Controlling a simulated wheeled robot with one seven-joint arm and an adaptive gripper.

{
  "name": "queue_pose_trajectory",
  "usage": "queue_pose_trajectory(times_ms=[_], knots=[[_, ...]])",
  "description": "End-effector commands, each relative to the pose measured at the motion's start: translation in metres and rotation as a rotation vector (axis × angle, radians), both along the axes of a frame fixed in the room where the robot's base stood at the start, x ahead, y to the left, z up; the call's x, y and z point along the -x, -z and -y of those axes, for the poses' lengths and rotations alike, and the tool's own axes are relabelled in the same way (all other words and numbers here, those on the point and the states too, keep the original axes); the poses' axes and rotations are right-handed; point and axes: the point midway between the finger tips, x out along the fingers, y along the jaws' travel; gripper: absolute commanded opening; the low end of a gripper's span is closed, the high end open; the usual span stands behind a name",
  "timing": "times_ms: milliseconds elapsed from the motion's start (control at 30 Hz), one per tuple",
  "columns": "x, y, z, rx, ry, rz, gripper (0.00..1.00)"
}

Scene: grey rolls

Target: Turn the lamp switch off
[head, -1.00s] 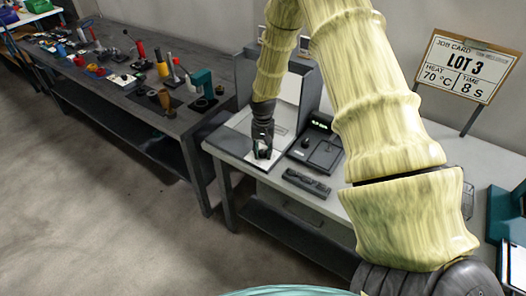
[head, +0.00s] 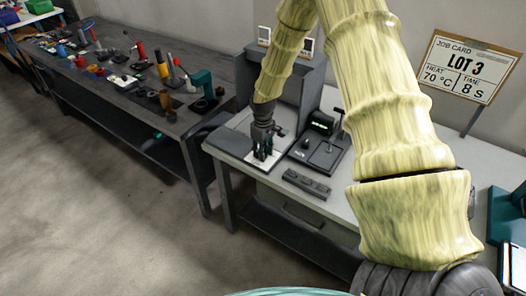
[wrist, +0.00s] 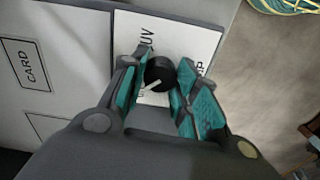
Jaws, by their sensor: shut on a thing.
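The lamp switch is a black round knob (wrist: 159,74) with a white pointer line, in the wrist view. It sits on a white plate (wrist: 203,44) with printed letters; "UV" is readable and other letters are partly hidden. The pointer slants toward the lower left of that view. My gripper (wrist: 162,78) has its teal-padded fingers on both sides of the knob and is shut on it. In the head view my gripper (head: 263,152) points down at the same plate on the bench; the knob is hidden there by the fingers.
A black console with a lever (head: 322,148) stands just right of my gripper. A low dark block (head: 307,184) lies in front of it. A grey upright panel (head: 310,85) stands behind. A darker bench (head: 100,85) with many tools is at left.

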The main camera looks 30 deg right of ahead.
Motion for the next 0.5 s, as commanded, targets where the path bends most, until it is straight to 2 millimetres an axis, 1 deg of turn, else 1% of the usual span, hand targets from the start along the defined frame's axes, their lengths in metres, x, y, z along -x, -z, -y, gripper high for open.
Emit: queue_pose_trajectory(times_ms=[200, 500], knots=[[-0.0005, -0.0007, 0.0006, 0.0, -0.141, 0.001, 0.07], [-0.0003, -0.0005, 0.0011, 0.001, -0.248, 0.0, 0.07]])
